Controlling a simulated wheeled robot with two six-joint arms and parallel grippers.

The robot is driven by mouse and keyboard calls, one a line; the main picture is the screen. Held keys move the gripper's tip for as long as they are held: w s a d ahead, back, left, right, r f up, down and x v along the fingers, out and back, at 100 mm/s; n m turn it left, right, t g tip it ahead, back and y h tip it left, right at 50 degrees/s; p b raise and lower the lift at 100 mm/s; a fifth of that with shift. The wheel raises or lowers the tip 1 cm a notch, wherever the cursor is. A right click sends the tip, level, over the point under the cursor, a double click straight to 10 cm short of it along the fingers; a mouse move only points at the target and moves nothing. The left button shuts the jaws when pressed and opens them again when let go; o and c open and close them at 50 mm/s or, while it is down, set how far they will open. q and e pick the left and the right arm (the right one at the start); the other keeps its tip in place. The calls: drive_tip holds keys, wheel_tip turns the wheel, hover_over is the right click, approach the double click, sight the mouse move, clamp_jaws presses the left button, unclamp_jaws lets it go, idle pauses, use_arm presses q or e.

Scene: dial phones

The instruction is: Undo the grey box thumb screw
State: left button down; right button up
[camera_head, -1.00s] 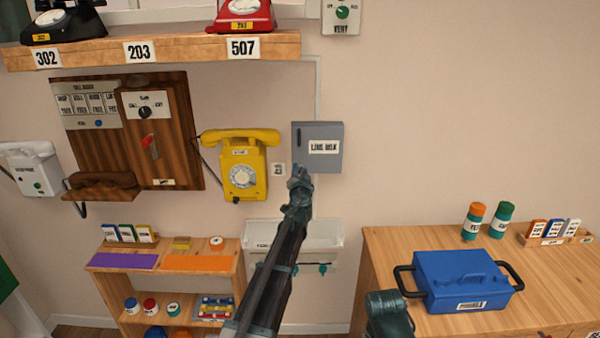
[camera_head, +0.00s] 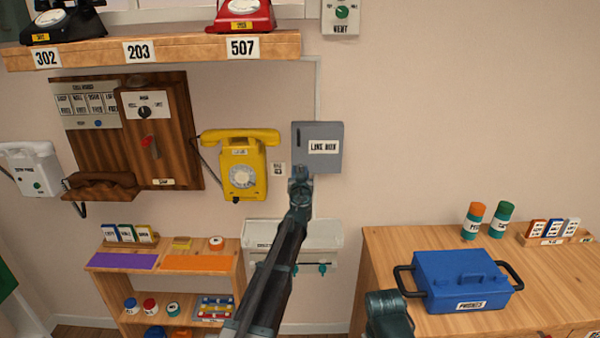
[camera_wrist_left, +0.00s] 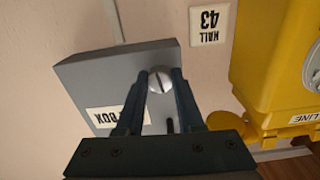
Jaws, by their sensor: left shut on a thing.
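The grey box (camera_head: 318,138), labelled "LINE BOX", is on the wall to the right of the yellow phone. In the left wrist view the grey box (camera_wrist_left: 80,75) shows its thumb screw (camera_wrist_left: 159,80), a round light-grey head with a dark slot. My left gripper (camera_wrist_left: 160,78) is shut on the thumb screw, one finger on each side of its head. In the head view my left gripper (camera_head: 300,178) covers the box's lower left corner and hides the screw. My right arm shows only in part at the bottom, and its fingers are out of view.
The yellow wall phone (camera_head: 240,165) hangs close on the left, with a small wall label (camera_head: 278,169) between. A white wall tray (camera_head: 330,232) is below. A blue case (camera_head: 455,280) stands on the wooden table (camera_head: 390,240) at right. The wall right of the box is bare.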

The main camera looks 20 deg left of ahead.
idle(0.3)
use_arm(q)
drive_tip(key=c, duration=0.5)
unclamp_jaws()
drive_tip(key=shift+c, duration=0.2)
drive_tip(key=shift+s, duration=0.1)
drive_tip(key=v, duration=1.3)
drive_tip(key=shift+s, duration=0.3)
drive_tip(key=shift+d, duration=0.1)
